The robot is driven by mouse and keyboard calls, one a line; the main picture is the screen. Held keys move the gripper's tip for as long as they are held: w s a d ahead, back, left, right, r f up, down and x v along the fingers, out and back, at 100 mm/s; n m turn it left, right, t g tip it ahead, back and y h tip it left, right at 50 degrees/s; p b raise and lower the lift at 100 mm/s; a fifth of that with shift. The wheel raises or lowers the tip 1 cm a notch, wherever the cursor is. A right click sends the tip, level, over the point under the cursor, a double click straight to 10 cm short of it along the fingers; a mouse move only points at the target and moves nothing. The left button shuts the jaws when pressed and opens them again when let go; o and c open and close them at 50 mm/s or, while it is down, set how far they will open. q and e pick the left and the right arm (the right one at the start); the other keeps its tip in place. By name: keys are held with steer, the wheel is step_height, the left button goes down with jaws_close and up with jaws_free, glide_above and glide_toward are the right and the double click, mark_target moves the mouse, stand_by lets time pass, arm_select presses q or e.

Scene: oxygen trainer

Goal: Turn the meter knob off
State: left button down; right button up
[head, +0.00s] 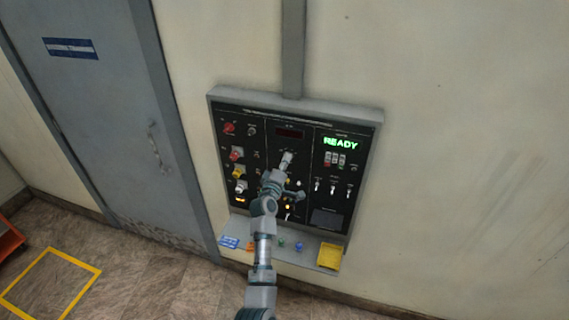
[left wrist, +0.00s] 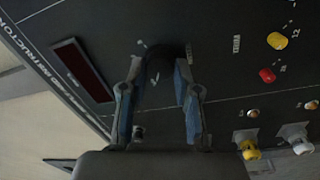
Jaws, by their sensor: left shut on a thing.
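The meter knob (left wrist: 164,58) is a dark, round shape on the black panel, beside the dark red display (left wrist: 81,70) in the left wrist view. My left gripper (left wrist: 158,72) has its two blue-padded fingers on either side of the knob and is shut on it. Small white marks show on the panel around it; the knob's pointer cannot be made out. In the head view my left gripper (head: 287,158) is at the panel's middle column, just below the display (head: 290,133), and hides the knob. My right gripper is not in view.
The wall panel (head: 364,113) has red, white and yellow knobs on its left and a green READY sign (head: 340,144) with switches on its right. A ledge (head: 310,262) below bears small coloured items and a yellow card (head: 329,257). A grey door (head: 110,120) stands left.

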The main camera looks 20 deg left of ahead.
arm_select(q)
steer(key=shift+d+f, duration=0.15)
steer(key=shift+f, duration=0.35)
steer(key=c, duration=1.1)
jaws_free()
steer(key=shift+o, duration=1.3)
steer(key=shift+w, duration=0.1)
steer(key=shift+w+d+r, duration=0.1)
steer(key=shift+w, duration=0.05)
steer(key=s, duration=1.2)
steer(key=shift+a+f, duration=0.25)
steer(key=shift+w, duration=0.1)
